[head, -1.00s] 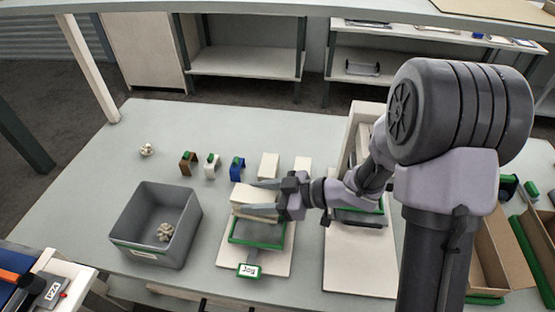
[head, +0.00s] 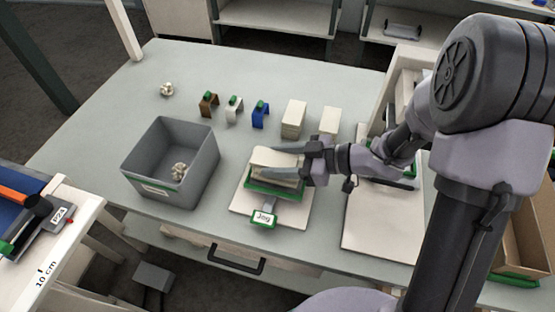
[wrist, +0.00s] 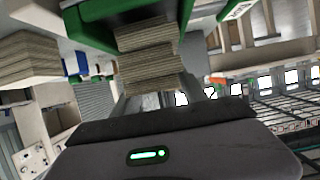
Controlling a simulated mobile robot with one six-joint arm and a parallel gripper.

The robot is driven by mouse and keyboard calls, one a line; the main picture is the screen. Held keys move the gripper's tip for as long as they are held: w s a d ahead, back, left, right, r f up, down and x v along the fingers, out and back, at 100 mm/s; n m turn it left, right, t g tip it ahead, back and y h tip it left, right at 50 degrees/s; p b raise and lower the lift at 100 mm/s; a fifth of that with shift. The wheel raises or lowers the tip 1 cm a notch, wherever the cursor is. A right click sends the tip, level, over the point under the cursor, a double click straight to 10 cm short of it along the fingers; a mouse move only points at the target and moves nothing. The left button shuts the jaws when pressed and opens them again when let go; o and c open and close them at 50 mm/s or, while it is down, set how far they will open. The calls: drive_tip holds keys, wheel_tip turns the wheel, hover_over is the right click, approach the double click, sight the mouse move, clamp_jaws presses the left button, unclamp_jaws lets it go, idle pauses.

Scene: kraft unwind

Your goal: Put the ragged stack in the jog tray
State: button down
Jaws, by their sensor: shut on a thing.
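The ragged stack (head: 275,156) is a pale block of sheets with uneven edges. My gripper (head: 287,163) is shut on it from the right, one finger on each side. The stack is at the jog tray (head: 270,188), a green-edged tray with a "Jog" label (head: 264,218) in front, and covers most of it. In the wrist view the layered stack edges (wrist: 155,75) show close to the green tray (wrist: 95,12). I cannot tell whether the stack rests on the tray floor.
A grey bin (head: 140,165) with a crumpled piece (head: 179,171) inside stands to the left. Brown, white and blue clips (head: 260,114) and two pale stacks (head: 294,119) stand behind the tray. A pale board (head: 382,235) lies to the right.

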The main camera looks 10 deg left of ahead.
drive_tip(key=shift+f, duration=0.55)
drive_tip(key=c, duration=0.5)
unclamp_jaws()
drive_tip(key=p+v, duration=0.4)
drive_tip(key=v, duration=0.8)
drive_tip(key=shift+d+f, duration=0.1)
drive_tip(key=shift+s, duration=0.15)
